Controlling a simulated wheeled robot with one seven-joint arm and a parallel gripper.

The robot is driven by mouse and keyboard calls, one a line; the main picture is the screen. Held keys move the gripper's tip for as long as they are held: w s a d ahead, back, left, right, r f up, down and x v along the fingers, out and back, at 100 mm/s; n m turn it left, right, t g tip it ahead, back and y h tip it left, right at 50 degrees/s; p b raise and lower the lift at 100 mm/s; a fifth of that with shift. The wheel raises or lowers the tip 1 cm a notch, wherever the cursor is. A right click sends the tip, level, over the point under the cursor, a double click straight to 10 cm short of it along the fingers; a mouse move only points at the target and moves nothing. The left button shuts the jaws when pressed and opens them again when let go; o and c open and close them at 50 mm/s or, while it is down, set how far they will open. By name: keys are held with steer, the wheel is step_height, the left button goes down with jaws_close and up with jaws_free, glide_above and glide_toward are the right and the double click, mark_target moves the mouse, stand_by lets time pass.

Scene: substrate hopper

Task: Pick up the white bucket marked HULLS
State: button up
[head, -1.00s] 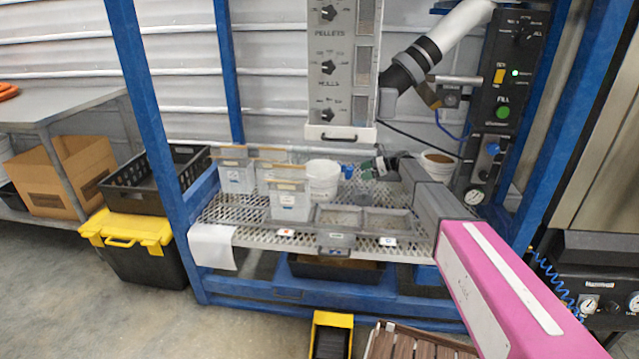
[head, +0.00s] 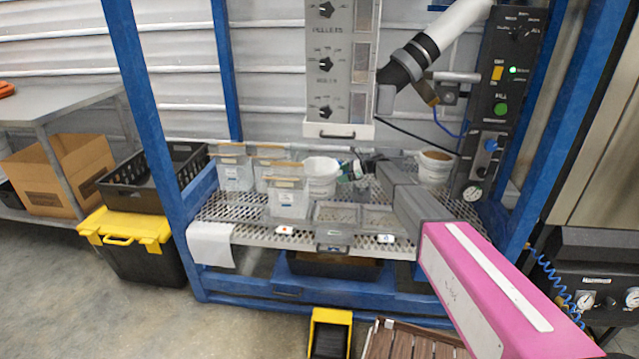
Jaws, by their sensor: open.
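A white bucket (head: 320,178) stands on the mesh shelf, behind the clear bins. Its lettering cannot be read. A second white bucket (head: 436,168) with brown contents stands at the back right of the shelf, beyond my arm; no marking on it is readable. My gripper (head: 349,170) is open, just to the right of the first bucket and near its rim height. Its fingers are small and partly blurred here, and I cannot tell whether they touch the bucket.
Several clear bins (head: 288,197) stand left and in front of the first bucket. Shallow grey trays (head: 334,215) lie at the shelf's front. A grey dispenser panel (head: 326,85) hangs above. Blue posts (head: 150,150) frame the shelf. A control box (head: 505,85) is at right.

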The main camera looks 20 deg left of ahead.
steer(key=c, duration=1.1)
